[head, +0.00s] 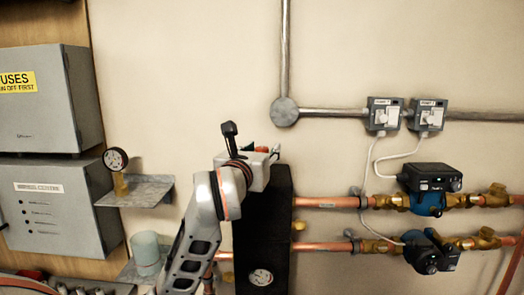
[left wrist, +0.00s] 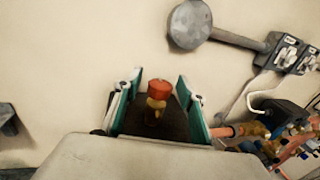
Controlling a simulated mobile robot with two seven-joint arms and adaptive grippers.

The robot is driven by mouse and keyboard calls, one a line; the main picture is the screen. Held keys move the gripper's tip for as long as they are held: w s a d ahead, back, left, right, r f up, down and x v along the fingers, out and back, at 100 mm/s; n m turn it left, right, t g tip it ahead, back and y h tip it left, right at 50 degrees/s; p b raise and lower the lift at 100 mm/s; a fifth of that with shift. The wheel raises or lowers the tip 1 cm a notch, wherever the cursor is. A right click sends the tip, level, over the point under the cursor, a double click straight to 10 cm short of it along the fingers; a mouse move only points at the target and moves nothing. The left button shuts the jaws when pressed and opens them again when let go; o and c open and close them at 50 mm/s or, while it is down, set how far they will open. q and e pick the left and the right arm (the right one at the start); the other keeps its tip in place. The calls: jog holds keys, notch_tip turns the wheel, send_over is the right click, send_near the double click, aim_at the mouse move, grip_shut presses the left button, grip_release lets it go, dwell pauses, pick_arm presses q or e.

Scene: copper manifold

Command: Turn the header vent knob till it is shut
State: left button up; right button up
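The header vent knob is a red cap on a brass stem on top of the black header. In the left wrist view the knob (left wrist: 159,89) shows between the two fingers of my left gripper (left wrist: 160,80), with a gap on each side. The fingers are open, have teal inner pads and do not appear to touch it. In the head view my left gripper (head: 262,158) is at the header's top and hides most of the knob (head: 262,149). The black header (head: 276,225) stands upright below it. My right gripper is not in view.
Copper pipes (head: 325,202) with blue pumps (head: 428,202) run right from the header. Grey switch boxes (head: 384,115) and conduit (head: 336,112) are on the wall above. A shelf (head: 146,188) with a gauge and grey cabinets (head: 50,98) are at left.

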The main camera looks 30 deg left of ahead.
aim_at(262, 147)
pick_arm(q)
notch_tip(262, 147, up, 10)
dwell(0.6)
dwell(0.4)
